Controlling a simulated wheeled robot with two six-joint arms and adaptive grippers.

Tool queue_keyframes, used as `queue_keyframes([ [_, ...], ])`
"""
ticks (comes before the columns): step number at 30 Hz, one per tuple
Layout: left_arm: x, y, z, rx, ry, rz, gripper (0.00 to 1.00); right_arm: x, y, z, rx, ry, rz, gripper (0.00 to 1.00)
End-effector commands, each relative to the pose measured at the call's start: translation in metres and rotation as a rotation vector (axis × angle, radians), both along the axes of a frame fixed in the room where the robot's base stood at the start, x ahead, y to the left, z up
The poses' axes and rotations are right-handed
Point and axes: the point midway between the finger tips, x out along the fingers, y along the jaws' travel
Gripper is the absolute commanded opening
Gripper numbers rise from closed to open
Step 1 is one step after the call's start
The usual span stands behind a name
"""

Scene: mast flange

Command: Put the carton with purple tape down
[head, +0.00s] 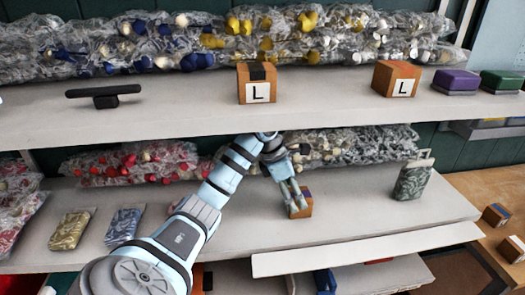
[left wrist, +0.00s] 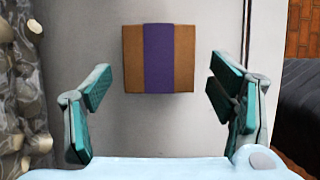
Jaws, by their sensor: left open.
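The carton with purple tape (head: 304,205) sits on the lower shelf (head: 370,207), near its front edge. In the left wrist view the carton (left wrist: 132,60) shows brown with a wide purple band down its middle, square to the camera over the grey shelf surface. My left gripper (head: 296,203) is at the carton, its fingers pointing down to it. In the left wrist view its fingers are spread wide, with visible gaps on both sides of the carton, so it is open and not holding it. My right gripper is not in view.
The upper shelf (head: 190,118) holds two cartons marked L (head: 257,92) and (head: 403,87), and a black stand (head: 103,95). Bagged parts (head: 350,146) line the back of the lower shelf.

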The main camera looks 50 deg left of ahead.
Motion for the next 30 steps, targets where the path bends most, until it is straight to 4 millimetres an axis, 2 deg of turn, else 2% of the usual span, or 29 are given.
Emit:
queue_keyframes([
  [6, -0.056, 0.041, -0.009, 0.013, 0.009, 0.005, 0.76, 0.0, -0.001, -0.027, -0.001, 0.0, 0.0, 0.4],
  [9, -0.077, 0.055, -0.009, 0.012, 0.01, 0.004, 0.76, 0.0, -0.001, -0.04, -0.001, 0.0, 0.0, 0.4],
  [12, -0.089, 0.065, -0.011, 0.009, 0.007, 0.004, 0.76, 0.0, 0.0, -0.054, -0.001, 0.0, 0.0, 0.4],
  [17, -0.097, 0.069, -0.006, 0.004, 0.005, 0.001, 0.76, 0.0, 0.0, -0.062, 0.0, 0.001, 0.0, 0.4],
  [30, -0.098, 0.069, -0.002, 0.0, 0.003, 0.001, 0.76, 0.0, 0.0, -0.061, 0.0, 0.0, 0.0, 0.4],
])
